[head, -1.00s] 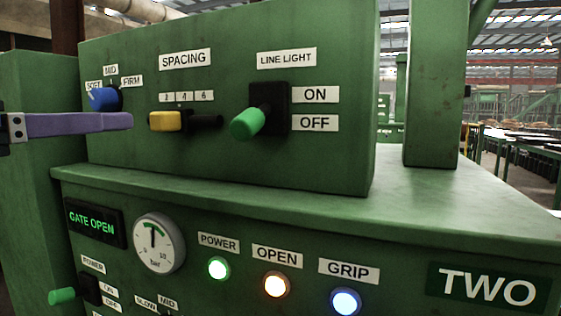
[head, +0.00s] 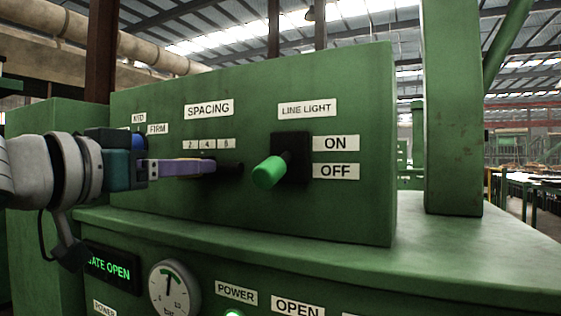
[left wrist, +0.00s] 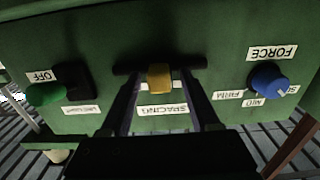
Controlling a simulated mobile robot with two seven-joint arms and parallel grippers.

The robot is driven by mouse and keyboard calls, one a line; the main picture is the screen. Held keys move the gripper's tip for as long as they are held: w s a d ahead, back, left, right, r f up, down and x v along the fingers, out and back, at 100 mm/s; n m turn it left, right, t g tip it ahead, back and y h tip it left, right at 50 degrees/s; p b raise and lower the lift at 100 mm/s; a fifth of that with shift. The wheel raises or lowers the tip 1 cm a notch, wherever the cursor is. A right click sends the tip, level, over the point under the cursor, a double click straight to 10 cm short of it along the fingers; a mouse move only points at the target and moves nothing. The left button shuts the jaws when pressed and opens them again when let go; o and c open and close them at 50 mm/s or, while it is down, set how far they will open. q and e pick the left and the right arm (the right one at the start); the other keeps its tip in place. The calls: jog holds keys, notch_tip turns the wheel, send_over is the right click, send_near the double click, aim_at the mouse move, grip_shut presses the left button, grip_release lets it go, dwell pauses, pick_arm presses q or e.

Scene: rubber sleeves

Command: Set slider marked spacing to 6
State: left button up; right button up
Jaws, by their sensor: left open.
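The SPACING slider is a dark horizontal slot (head: 232,168) below a row of small number labels (head: 208,144) on the green panel. Its yellow knob (left wrist: 160,77) shows in the left wrist view, which sees the panel upside down, with bare slot on both sides. I cannot tell exactly which number it stands at. My left gripper (head: 208,167) is open, its purple finger hiding the knob in the head view. In the left wrist view, the two fingers (left wrist: 164,84) stand either side of the knob, with no clear contact.
A green LINE LIGHT lever (head: 270,171) sticks out just right of the slot. A blue FORCE knob (left wrist: 268,79) is on the slider's other side. Below, a ledge (head: 300,243) juts out above a pressure gauge (head: 174,290).

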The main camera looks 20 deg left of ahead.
pick_arm(q)
jog(key=shift+w+d, duration=0.1)
jog(key=shift+w, duration=0.45)
grip_shut()
dwell(1.2)
